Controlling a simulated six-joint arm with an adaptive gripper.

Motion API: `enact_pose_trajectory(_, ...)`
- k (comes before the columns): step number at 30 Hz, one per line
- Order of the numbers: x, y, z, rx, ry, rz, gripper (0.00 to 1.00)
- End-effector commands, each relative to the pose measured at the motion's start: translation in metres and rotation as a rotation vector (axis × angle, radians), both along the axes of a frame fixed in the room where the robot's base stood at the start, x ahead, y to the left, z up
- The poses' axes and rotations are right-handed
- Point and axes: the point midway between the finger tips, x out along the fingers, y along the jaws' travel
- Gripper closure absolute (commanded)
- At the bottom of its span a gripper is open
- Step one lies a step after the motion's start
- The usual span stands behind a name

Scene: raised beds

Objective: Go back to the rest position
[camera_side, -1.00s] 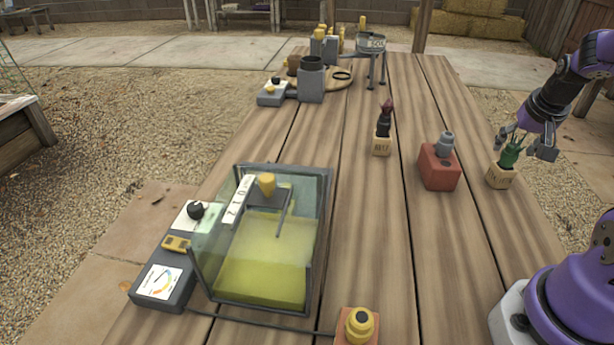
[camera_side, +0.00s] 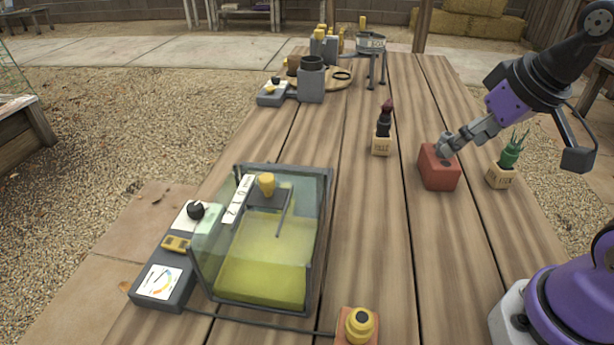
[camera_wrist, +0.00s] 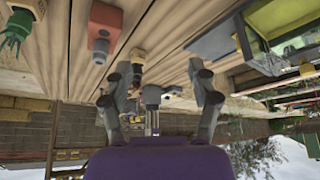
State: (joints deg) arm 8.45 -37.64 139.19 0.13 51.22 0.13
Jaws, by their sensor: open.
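My gripper (camera_side: 462,138) points left, level rather than down, and its fingers overlap the red block in the side view. In the wrist view my gripper (camera_wrist: 163,78) has its fingers spread with nothing between them. The green spiky plant (camera_side: 513,150) stands upright in a labelled wooden block (camera_side: 501,178) on the right, clear of the fingers; the plant also shows at the upper left of the wrist view (camera_wrist: 17,28). The red block (camera_side: 438,172) with a grey knob is left of it, and the wrist view shows this block (camera_wrist: 103,20) apart from the fingers.
A dark figure (camera_side: 385,122) stands in a wooden block (camera_side: 381,146). A glass tank (camera_side: 318,235) with yellow-green contents, a meter box (camera_side: 162,284) and a yellow-knobbed button (camera_side: 359,326) are nearer. A grey pot (camera_side: 311,82) and a stand (camera_side: 371,46) are at the back.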

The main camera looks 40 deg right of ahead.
Motion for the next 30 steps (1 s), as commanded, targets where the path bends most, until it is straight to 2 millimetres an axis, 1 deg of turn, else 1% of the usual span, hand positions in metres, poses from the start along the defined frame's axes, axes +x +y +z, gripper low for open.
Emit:
enact_pose_trajectory(1,-0.005,0.015,-0.001,-0.002,-0.010,0.068,0.32)
enact_pose_trajectory(3,-0.010,0.027,-0.004,-0.002,-0.015,0.124,0.32)
enact_pose_trajectory(6,-0.013,0.033,-0.005,-0.002,-0.016,0.154,0.32)
enact_pose_trajectory(30,-0.012,0.033,-0.005,-0.002,-0.016,0.152,0.32)
